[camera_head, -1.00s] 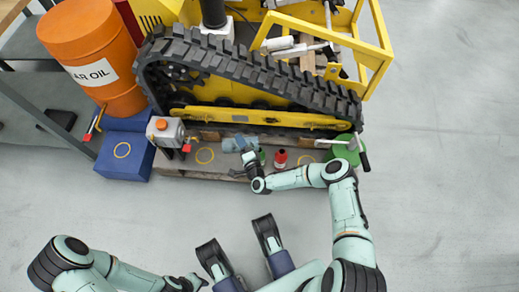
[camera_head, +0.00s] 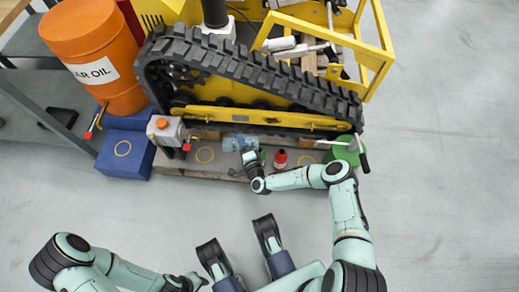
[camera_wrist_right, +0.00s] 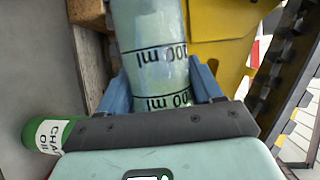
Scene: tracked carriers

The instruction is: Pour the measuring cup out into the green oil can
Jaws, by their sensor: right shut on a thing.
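My right gripper (camera_head: 247,152) is shut on the clear measuring cup (camera_head: 238,143) in front of the yellow track frame. In the right wrist view, blue fingers (camera_wrist_right: 162,85) grip both sides of the cup (camera_wrist_right: 155,52), whose ml marks read upside down. The cup's mouth is out of that view, and I cannot tell its contents. The green oil can (camera_wrist_right: 48,133), with a white label, stands apart at lower left there; in the head view it is partly hidden beside my right wrist (camera_head: 262,155). My left gripper (camera_head: 192,283) is low at the bottom edge, its jaws unclear.
A red bottle (camera_head: 280,159) stands just right of my right wrist. A grey canister with an orange cap (camera_head: 164,131) stands at the left. Another green container (camera_head: 347,153) is at the right. The black track (camera_head: 250,72) rises close behind. The floor in front is open.

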